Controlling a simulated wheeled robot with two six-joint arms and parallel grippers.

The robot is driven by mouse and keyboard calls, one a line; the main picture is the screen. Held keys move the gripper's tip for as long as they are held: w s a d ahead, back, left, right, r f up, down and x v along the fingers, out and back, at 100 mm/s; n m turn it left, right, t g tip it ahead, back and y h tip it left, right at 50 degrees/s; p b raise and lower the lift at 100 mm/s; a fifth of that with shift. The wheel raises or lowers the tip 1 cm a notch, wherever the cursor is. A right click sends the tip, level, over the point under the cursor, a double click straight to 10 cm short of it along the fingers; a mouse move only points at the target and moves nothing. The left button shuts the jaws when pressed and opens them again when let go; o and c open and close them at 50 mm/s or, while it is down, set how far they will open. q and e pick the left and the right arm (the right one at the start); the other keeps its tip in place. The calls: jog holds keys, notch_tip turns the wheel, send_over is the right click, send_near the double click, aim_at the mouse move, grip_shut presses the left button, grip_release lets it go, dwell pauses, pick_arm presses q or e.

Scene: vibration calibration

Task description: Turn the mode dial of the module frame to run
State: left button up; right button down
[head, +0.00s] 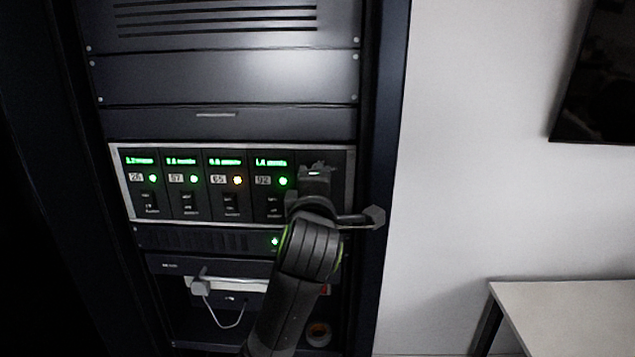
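The module frame (117,185) is a wide panel in a dark rack. Several modules with green displays, number labels and dark switches fill it. My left gripper (316,174) is at the right end of the frame, in front of the section right of the module marked 92. Its arm comes up from the bottom, leaning right. The mode dial cannot be made out; the gripper and wrist cover much of that section. Whether the fingers are open or touch anything cannot be told. My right gripper is not in view.
Below the frame are a dark panel (190,240), a white strip (240,284) with a plug and looped cable, and a roll of tape (318,334) low down. A white table (575,305) stands at the right. A dark screen (600,75) hangs on the wall.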

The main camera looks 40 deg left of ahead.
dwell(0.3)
pick_arm(q)
jog(key=o, duration=1)
jog(key=shift+w, duration=0.1)
jog(key=shift+c, duration=0.2)
